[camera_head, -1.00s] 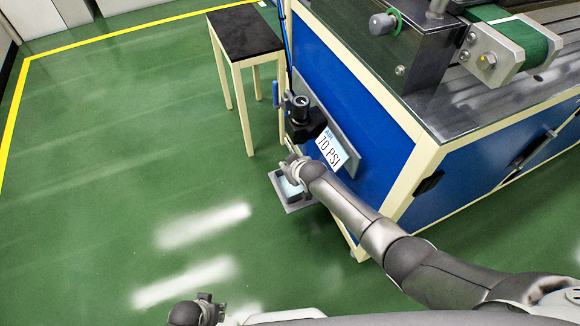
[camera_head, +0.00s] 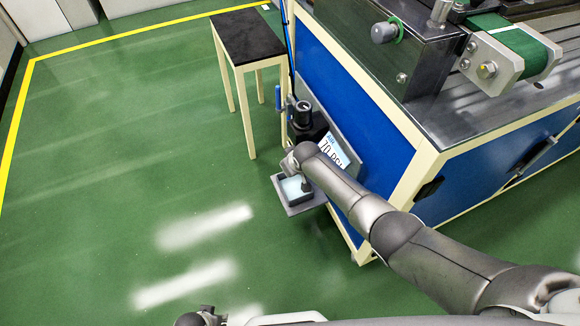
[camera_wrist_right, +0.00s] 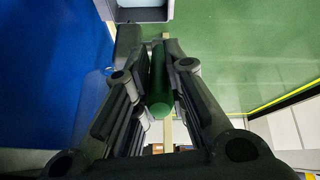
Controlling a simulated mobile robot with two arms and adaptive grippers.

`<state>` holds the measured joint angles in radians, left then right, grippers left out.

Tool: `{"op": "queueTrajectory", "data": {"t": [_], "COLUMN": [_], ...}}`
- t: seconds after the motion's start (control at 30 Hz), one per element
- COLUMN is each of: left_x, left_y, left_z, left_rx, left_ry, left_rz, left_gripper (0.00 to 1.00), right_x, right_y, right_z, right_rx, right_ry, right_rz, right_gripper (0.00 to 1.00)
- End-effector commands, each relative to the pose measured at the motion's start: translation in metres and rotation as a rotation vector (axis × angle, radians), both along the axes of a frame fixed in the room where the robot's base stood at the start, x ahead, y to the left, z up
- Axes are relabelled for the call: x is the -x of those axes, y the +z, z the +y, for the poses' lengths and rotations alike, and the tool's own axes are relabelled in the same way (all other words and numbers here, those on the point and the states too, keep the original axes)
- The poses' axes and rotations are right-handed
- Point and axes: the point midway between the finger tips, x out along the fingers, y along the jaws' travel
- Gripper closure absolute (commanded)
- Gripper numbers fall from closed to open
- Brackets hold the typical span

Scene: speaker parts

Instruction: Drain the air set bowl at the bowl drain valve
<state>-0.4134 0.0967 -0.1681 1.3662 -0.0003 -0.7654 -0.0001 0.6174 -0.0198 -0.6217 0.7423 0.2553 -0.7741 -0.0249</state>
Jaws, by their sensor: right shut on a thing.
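The air set (camera_head: 303,112), a black unit, is mounted on the side of the blue machine in the head view. My right gripper (camera_head: 296,163) is just below it, above a small grey tray (camera_head: 303,208). The bowl and its drain valve are hidden or too small to tell in the head view. In the right wrist view, my right gripper (camera_wrist_right: 160,100) is shut on a dark green rounded piece (camera_wrist_right: 160,85). I cannot tell for sure that this is the drain valve. My left gripper (camera_head: 205,315) shows only partly at the bottom edge.
A pale container (camera_head: 294,189) sits on the tray. A "70 PSI" label (camera_head: 334,151) is beside the air set. A black-topped table (camera_head: 248,36) stands behind, and the blue machine (camera_head: 360,115) is on the right. The green floor at left is clear.

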Motion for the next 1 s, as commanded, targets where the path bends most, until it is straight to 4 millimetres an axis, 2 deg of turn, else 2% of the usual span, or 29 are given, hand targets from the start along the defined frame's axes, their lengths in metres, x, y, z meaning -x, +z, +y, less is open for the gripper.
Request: {"op": "queueTrajectory", "data": {"t": [0.17,0.2,0.33,0.5,0.67,1.0], "left_x": [0.000,0.000,0.000,-0.002,-0.001,-0.001], "left_y": [0.000,0.000,0.000,0.001,0.000,0.000], "left_z": [0.000,0.000,0.000,-0.001,-0.001,0.000], "left_rx": [0.000,0.000,0.000,0.002,0.002,0.000], "left_ry": [0.000,0.000,0.000,0.002,0.001,0.001], "left_rz": [0.000,0.000,0.000,-0.003,-0.002,-0.001], "left_gripper": [0.60,0.60,0.60,0.60,0.60,0.60], "right_x": [-0.001,-0.001,-0.001,0.000,0.004,0.021], "right_y": [0.001,0.001,0.001,0.003,0.010,0.040], "right_z": [0.001,0.001,0.002,0.001,-0.002,-0.007], "right_rx": [-0.003,-0.003,-0.003,-0.003,-0.002,-0.002], "right_ry": [0.001,0.001,0.001,0.001,0.000,0.000], "right_rz": [-0.004,-0.004,-0.004,-0.004,-0.004,-0.004], "right_gripper": [1.00,0.84,0.67,0.62,0.62,0.62]}}
